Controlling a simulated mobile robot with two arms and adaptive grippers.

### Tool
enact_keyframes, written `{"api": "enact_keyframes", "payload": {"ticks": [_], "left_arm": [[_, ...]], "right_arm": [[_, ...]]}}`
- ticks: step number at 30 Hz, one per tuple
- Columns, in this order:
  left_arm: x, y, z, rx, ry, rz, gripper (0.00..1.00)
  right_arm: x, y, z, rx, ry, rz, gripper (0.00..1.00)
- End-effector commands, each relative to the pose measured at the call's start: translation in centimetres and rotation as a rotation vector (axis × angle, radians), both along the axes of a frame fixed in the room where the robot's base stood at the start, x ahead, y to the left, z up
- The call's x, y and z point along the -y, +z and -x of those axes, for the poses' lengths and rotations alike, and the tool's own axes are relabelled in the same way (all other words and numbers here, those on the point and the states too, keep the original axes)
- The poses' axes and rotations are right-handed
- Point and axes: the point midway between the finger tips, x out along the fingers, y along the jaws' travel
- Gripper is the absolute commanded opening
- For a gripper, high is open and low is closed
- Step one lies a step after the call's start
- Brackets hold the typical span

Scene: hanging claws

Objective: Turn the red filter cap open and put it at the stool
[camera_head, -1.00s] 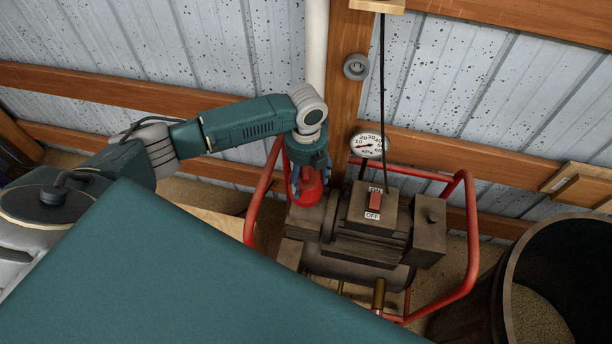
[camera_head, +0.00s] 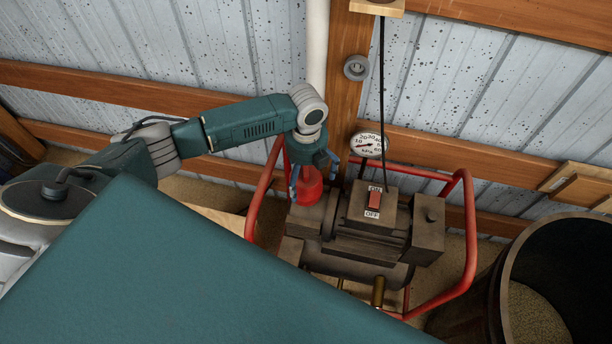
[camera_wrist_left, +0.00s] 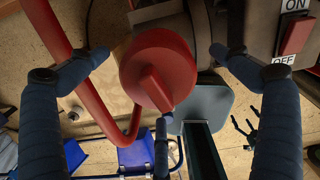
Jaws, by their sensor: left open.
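The red filter cap (camera_head: 308,190) sits on the left side of the dark compressor (camera_head: 365,240). In the left wrist view the cap (camera_wrist_left: 157,68) is round with a raised ridge across its face. My left gripper (camera_head: 314,178) is open around the cap, its blue fingers spread apart from it. In the wrist view the fingers stand left, right and below the cap. A small dark finger-like shape at the right of the wrist view may be my right gripper (camera_wrist_left: 247,130); its state is unclear. No stool can be identified for sure.
A red tube frame (camera_head: 470,230) surrounds the compressor. A pressure gauge (camera_head: 368,145) and red switch (camera_head: 375,200) are close to the cap. A dark barrel (camera_head: 500,300) stands at the right. Blue objects (camera_wrist_left: 137,157) show low in the wrist view.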

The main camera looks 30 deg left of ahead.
Motion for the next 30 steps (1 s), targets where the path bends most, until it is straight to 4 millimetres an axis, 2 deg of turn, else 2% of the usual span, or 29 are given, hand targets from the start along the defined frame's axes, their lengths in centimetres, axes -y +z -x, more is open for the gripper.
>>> {"api": "enact_keyframes", "payload": {"ticks": [3, 24, 30], "left_arm": [[0.0, 1.1, 0.0, 0.001, 0.000, -0.001, 1.00], [0.0, 5.3, 0.0, 0.001, 0.000, -0.001, 1.00], [0.0, 5.7, 0.0, 0.001, 0.000, -0.001, 1.00]], "right_arm": [[0.0, 1.1, 0.0, 0.000, 0.001, 0.000, 0.90], [0.3, 5.2, 0.0, 0.000, 0.003, 0.003, 0.90], [0.4, 5.6, 0.0, 0.000, 0.003, 0.004, 0.90]]}}
